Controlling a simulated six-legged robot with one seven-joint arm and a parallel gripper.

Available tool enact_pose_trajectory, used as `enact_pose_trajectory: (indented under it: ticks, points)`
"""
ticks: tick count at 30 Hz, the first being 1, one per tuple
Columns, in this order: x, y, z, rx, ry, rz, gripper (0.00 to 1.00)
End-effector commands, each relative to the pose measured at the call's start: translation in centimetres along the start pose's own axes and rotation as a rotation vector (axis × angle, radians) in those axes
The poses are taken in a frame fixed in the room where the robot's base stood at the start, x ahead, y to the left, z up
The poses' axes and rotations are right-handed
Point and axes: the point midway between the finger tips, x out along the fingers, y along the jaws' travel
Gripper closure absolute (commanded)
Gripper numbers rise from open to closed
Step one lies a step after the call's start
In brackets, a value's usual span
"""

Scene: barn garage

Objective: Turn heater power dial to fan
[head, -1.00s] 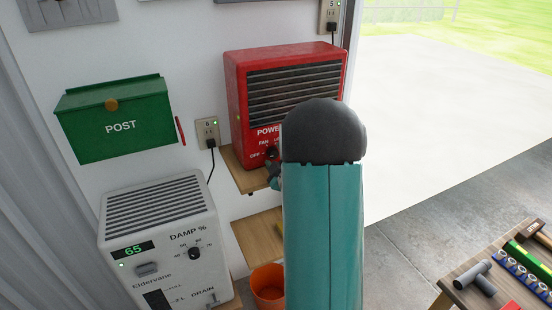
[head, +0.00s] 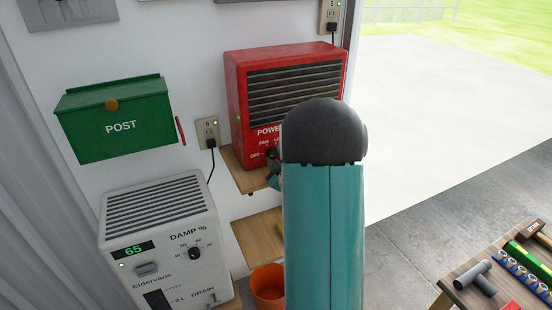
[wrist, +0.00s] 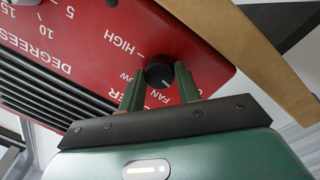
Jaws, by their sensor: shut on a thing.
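The red heater (head: 236,105) stands on a wooden wall shelf, with the words POWER, FAN and OFF partly readable in the head view. Its black power dial (wrist: 160,75) shows in the wrist view with HIGH, LOW and FAN printed around it. My gripper (wrist: 159,84) is shut on the dial, one green finger on each side. A small pale mark shows on the dial's lower edge, near FAN, but its exact setting is hard to tell. The OFF label is hidden in the wrist view. In the head view my arm covers the heater's lower right.
A white dehumidifier (head: 150,207) stands lower left and a green post box (head: 117,126) hangs at left. An orange bucket (head: 267,288) sits below the shelf (head: 246,178). A tool table (head: 455,275) is at right. Open floor lies between.

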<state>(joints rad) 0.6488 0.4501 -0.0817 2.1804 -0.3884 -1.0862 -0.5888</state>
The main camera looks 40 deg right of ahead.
Motion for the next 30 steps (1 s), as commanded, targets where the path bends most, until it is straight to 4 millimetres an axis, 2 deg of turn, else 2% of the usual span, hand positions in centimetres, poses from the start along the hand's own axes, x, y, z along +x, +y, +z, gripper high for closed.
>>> enact_pose_trajectory:
  ticks: [18,30]
  points:
    - [-0.05,0.14,-0.03,0.555,-0.031,-0.044,0.9]
    - [-0.06,0.19,0.0,0.81,-0.045,-0.064,0.9]
